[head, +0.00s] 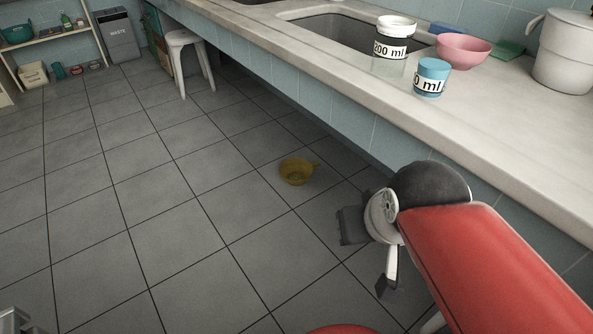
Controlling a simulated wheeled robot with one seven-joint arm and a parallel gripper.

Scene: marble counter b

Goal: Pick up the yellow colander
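The yellow colander (297,172) sits on the grey tiled floor near the base of the counter, with a short handle pointing right. It looks upright, opening up. My gripper (368,256) is in the lower right of the head view, to the right of and nearer than the colander, and apart from it. Its two dark fingertips are spread wide and nothing shows between them. My red arm hides part of the floor and counter front.
A white stool (188,42) and waste bin (116,36) stand far back. The floor left of the colander is clear.

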